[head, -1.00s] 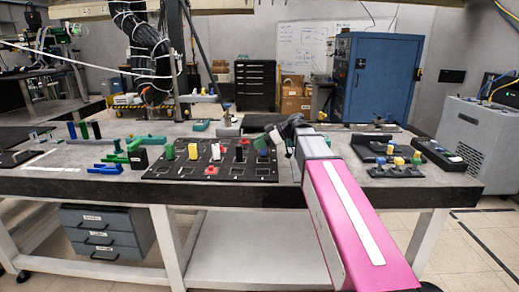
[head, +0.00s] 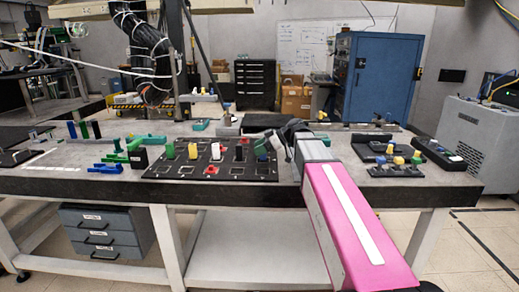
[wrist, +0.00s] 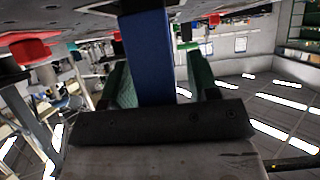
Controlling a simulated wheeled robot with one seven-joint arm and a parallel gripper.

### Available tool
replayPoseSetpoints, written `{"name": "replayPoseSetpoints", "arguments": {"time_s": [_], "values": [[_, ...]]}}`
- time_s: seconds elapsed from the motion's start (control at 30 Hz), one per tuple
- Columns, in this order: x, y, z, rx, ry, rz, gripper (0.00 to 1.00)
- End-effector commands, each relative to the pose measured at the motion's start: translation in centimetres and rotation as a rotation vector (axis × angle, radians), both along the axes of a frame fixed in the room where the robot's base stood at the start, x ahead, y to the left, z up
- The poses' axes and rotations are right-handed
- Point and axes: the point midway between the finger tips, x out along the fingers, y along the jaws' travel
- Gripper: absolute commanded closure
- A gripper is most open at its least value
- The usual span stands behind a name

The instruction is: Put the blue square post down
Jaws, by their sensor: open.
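A blue square post (head: 262,150) stands at the right end of a row of posts on the black board (head: 222,176). In the wrist view the blue post (wrist: 150,55) rises between the two green-padded fingers. My gripper (wrist: 160,82) is open around it; the left finger looks a little apart from the post and so does the right. In the head view my gripper (head: 272,146) is close by the post, at the board's right side. The post's foot is hard to make out.
Green (head: 170,151), yellow (head: 193,150), white (head: 216,151) and black (head: 239,153) posts stand left of the blue one. Green and blue brackets (head: 120,158) lie further left. A black fixture with yellow parts (head: 397,165) is on the right.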

Motion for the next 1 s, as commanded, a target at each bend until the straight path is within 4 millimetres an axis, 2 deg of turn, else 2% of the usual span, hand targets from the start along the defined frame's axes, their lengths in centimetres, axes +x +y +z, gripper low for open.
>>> {"name": "replayPoseSetpoints", "arguments": {"time_s": [0.17, 0.6, 0.8, 1.0], "values": [[0.0, -1.7, 1.0, 0.000, 0.000, -0.001, 0.45], [-0.2, -8.9, 5.0, 0.000, -0.001, -0.002, 0.45], [-0.3, -10.3, 5.8, 0.000, 0.000, 0.000, 0.45], [-0.4, -10.6, 5.9, 0.000, 0.000, 0.000, 0.45]]}}
